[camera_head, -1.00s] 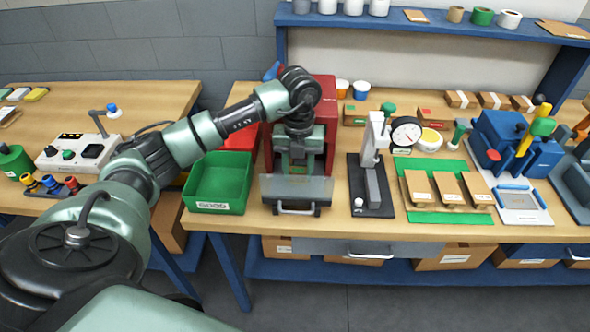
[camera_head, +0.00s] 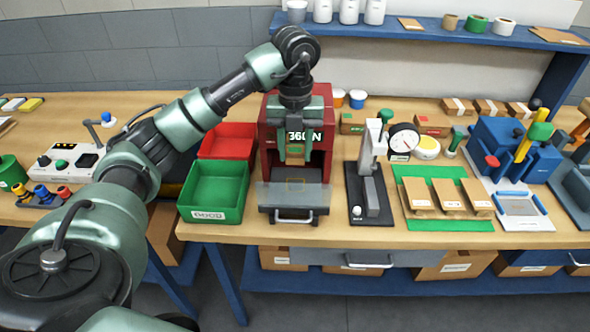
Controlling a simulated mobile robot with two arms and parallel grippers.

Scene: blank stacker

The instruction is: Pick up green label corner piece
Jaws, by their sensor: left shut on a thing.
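My left gripper (camera_head: 295,157) hangs fingers down in front of the red machine (camera_head: 318,168) with 360N on it, above its grey tray. It is shut on a small tan piece (camera_head: 296,148), which shows between the two green fingers. The piece looks clear of the tray. I cannot make out a green label on it, and the fingers hide its sides. My right gripper is not in view.
A green bin (camera_head: 214,191) and a red bin (camera_head: 229,139) stand left of the machine. A dial gauge stand (camera_head: 371,195) is to its right. Farther right, tan cartons lie on a green mat (camera_head: 462,226). A blue shelf (camera_head: 420,33) runs above the back.

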